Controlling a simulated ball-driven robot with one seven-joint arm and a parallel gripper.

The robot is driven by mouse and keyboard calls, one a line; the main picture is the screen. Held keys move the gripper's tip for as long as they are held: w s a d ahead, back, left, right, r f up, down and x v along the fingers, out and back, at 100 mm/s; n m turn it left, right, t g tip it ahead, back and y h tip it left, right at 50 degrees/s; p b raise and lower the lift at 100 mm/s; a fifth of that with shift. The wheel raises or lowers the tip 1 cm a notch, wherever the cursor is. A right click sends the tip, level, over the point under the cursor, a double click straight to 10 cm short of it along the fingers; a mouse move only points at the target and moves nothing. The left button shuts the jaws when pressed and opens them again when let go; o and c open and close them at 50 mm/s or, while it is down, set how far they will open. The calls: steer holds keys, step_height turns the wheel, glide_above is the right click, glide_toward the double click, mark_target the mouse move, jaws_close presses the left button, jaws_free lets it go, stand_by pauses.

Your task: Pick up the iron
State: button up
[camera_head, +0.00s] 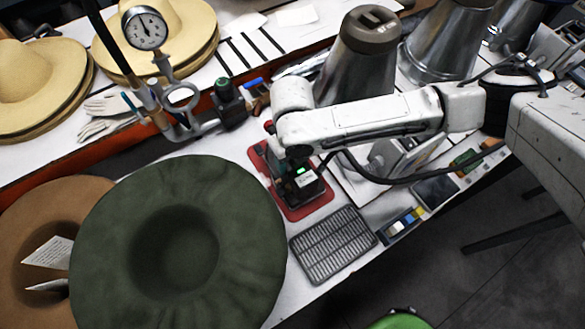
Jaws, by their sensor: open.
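My white arm reaches in from the right, and my gripper (301,188), dark with a small green light, points down over a red mat (313,211) on the white table. The gripper is open; its fingertips are hard to make out from above. I cannot clearly identify the iron. Anything on the middle of the red mat is largely covered by my gripper and wrist. A dark cord (425,180) runs right from beside the gripper, below my arm.
A green felt hat (250,225) lies close left of the mat, over a brown hat (30,215). A metal grate (333,245) lies in front. Metal cones (358,75) stand behind my arm. A pressure gauge (145,28) and straw hats (40,80) are at upper left.

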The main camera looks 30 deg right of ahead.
jaws_close()
stand_by(0.5)
steer(key=shift+w+r, duration=0.1)
steer(key=shift+r, duration=0.1)
